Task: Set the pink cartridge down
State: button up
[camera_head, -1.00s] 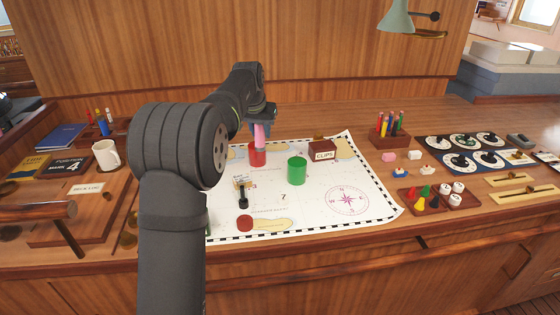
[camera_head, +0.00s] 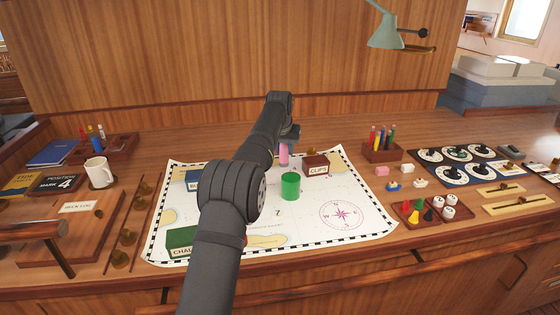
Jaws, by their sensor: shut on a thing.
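The pink cartridge (camera_head: 283,156) is upright under my gripper (camera_head: 286,141), near the back edge of the chart (camera_head: 378,226). My gripper is shut on its upper part; the fingertips are small and partly hidden by my arm. The green cylinder (camera_head: 290,187) stands in front of the cartridge. The brown CLIPS box (camera_head: 316,167) is close on its right. I cannot tell whether the cartridge's lower end touches the chart. The red cylinder seen earlier is hidden, with my arm across that part of the chart.
A blue box (camera_head: 193,181) and a green box (camera_head: 181,243) stand on the chart's left side. A pencil holder (camera_head: 381,151) is behind the chart at right. A tray of game pieces (camera_head: 427,211) lies right of the chart. The chart around the compass rose is clear.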

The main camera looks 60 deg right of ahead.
jog(key=shift+w+f, duration=0.35)
jog(key=shift+f, duration=0.5)
jog(key=shift+w+f, duration=0.3)
jog(key=shift+f, duration=0.55)
jog(key=shift+w+f, duration=0.35)
jog(key=shift+f, duration=0.5)
jog(key=shift+f, duration=0.15)
jog(key=o, duration=1)
jog(key=v, duration=1.2)
jog(key=shift+d, duration=0.1)
